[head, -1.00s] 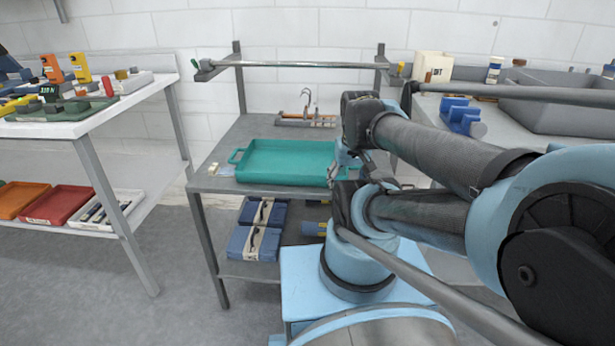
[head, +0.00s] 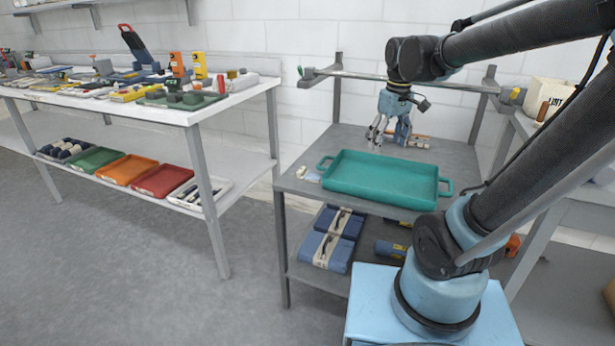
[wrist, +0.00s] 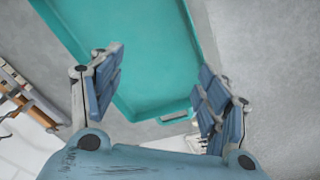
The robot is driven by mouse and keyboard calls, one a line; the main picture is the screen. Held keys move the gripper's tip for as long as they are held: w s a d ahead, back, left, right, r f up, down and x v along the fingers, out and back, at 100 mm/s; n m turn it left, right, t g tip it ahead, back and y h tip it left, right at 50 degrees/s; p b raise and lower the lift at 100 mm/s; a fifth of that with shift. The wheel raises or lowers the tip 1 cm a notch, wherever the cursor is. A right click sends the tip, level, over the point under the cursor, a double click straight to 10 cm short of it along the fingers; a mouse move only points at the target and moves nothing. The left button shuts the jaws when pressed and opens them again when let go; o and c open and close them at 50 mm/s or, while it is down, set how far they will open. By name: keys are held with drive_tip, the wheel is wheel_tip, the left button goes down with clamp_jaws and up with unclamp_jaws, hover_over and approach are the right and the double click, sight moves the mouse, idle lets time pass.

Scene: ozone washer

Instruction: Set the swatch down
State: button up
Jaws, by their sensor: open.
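My gripper (head: 385,138) is open above the far side of the teal tray (head: 385,178) on the grey metal cart. In the wrist view its two fingers (wrist: 160,88) are spread wide with nothing between them; the tray's rim and handle (wrist: 178,117) lie below them. I cannot make out a swatch for certain in either view. A small pale item (head: 303,173) lies on the cart top just left of the tray. The tray looks empty where it shows.
Blue folded bundles (head: 328,250) sit on the cart's lower shelf. A long white table (head: 190,112) full of items stands left. A rail (head: 400,78) crosses above the cart's back. The floor at left is clear.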

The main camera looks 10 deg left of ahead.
drive_tip(key=w+a+r+n, duration=0.2)
drive_tip(key=w+a+n, duration=0.3)
drive_tip(key=a, duration=0.9)
drive_tip(key=n+g, duration=0.1)
drive_tip(key=n, duration=0.2)
hover_over(304, 169)
wheel_tip(304, 169, down, 12)
drive_tip(key=shift+w+d+f, duration=0.15)
drive_tip(key=shift+f, duration=0.05)
drive_tip(key=shift+s+f, duration=0.15)
drive_tip(key=shift+f, duration=1.2)
drive_tip(key=shift+s+f, duration=0.15)
drive_tip(key=shift+f, duration=1.15)
drive_tip(key=c, duration=1.1)
drive_tip(key=shift+c, duration=0.2)
